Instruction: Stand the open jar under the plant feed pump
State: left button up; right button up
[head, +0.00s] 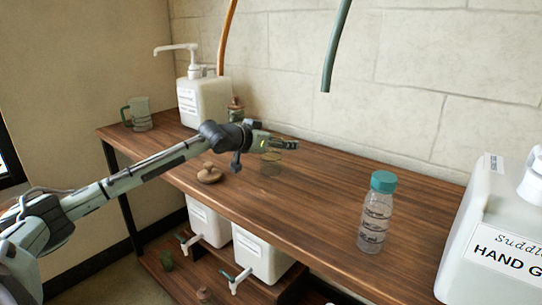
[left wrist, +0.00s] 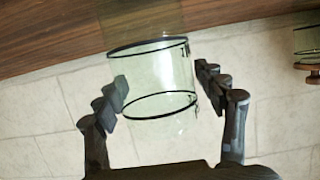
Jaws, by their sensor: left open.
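The open jar (head: 271,162) is clear glass and stands on the wooden table, partly behind my gripper. In the left wrist view the jar (left wrist: 152,85), with black rings and no lid, is between my fingers. My left gripper (head: 290,143) is open around it; gaps show beside the glass, though contact is hard to judge. A white pump bucket (head: 204,100) stands at the back left, its spout pointing left; its label is too small to read. Another white pump bucket (head: 500,240) at the right reads "HAND G...". I cannot tell which is plant feed. My right gripper is out of view.
A brown knobbed lid (head: 209,175) lies near the front edge. A lidded jar (head: 236,108) stands beside the left bucket, a mug (head: 138,113) left of it. A teal-capped bottle (head: 376,212) stands right of centre. Hoses (head: 335,50) hang above. White tap containers (head: 262,255) sit below.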

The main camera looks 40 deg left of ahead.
pick_arm(q)
jog(key=shift+c, duration=0.3)
grip_shut()
dwell(0.3)
